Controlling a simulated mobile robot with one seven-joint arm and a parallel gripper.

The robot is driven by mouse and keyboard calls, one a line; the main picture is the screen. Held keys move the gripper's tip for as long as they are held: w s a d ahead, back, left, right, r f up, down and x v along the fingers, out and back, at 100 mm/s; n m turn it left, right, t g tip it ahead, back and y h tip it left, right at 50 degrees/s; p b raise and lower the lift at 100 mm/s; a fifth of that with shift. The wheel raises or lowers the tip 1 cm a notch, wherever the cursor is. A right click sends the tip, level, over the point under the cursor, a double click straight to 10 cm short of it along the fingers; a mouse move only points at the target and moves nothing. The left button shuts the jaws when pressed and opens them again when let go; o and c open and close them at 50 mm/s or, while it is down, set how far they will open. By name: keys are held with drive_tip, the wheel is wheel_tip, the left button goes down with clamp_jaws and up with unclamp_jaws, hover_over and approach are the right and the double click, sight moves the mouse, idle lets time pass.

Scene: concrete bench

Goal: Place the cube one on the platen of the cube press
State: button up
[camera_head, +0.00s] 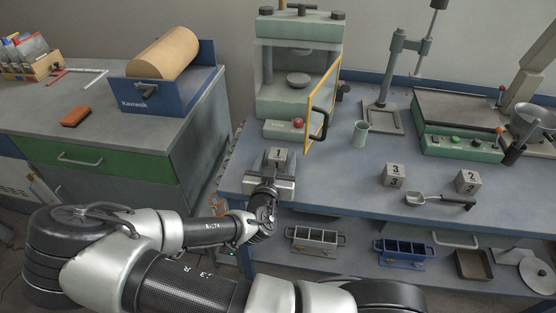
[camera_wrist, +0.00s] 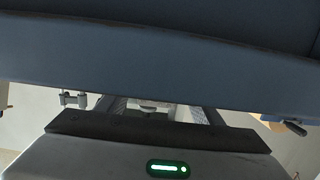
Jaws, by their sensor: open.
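Cube one (camera_head: 278,154), a small grey block with a "1" label, sits near the front left edge of the blue bench. My gripper (camera_head: 270,176) is open at the bench's front edge, right by cube one. Its fingertips are hard to make out, so I cannot tell whether they straddle the cube. The cube press (camera_head: 284,106) stands behind it, pale green, with its yellow-framed door (camera_head: 322,110) swung open to the right. Its round platen (camera_head: 298,79) shows inside and looks bare. In the wrist view, my gripper's body fills the bottom and the cube cannot be made out.
Cube three (camera_head: 394,176), cube two (camera_head: 467,181) and a scoop (camera_head: 424,200) lie to the right. A green cup (camera_head: 360,133) stands beside the press door. The bench's edge (camera_wrist: 160,75) crosses the wrist view. Moulds (camera_head: 316,240) sit on the lower shelf.

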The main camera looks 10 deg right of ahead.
sight(280, 150)
drive_tip(key=x, duration=0.3)
drive_tip(key=shift+w+d, duration=0.25)
drive_tip(key=shift+w, duration=0.05)
drive_tip(key=c, duration=1.4)
drive_tip(key=shift+c, duration=0.2)
